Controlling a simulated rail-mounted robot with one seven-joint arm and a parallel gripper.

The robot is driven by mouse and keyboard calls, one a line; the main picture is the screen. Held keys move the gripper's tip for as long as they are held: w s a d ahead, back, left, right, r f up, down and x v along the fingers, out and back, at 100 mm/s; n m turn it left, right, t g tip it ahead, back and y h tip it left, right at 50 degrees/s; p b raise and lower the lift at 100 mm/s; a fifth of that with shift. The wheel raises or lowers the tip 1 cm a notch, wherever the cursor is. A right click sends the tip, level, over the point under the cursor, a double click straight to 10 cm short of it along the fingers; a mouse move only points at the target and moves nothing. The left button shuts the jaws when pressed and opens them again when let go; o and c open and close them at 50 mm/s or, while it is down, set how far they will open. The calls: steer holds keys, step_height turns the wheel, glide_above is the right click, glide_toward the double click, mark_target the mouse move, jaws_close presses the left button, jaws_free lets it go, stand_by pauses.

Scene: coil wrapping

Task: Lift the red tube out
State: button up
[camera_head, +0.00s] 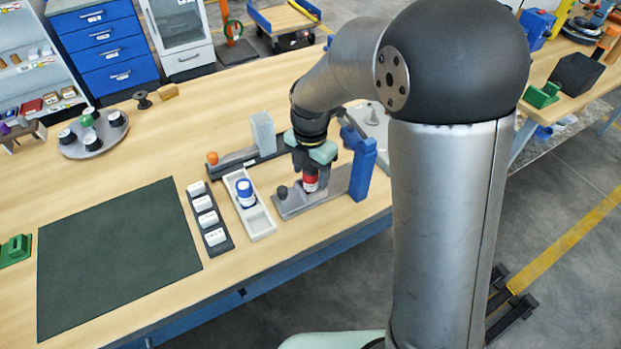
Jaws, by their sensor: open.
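The red tube (311,184) stands in a grey metal fixture (294,208) near the bench's front edge, with a pale band on it. My gripper (311,168) is right above it, pointing down, with its fingers at the tube's upper part. The jaws are open; I cannot tell whether a finger touches the tube. My wrist hides the top of the tube.
A blue post (363,170) rises close to the right of the gripper. A white tray (261,221) holding a blue-and-white tube (245,191) lies to the left. A grey block (263,132) stands behind. The dark mat (118,250) is empty.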

steer(key=shift+f, duration=0.3)
steer(key=c, duration=1.1)
steer(key=shift+r, duration=0.1)
steer(key=shift+r, duration=1.5)
steer(key=s+d+r+b, duration=0.3)
steer(key=s+d+r, duration=0.1)
steer(key=s+r, duration=0.6)
steer(key=s, duration=0.3)
steer(key=shift+s, duration=0.25)
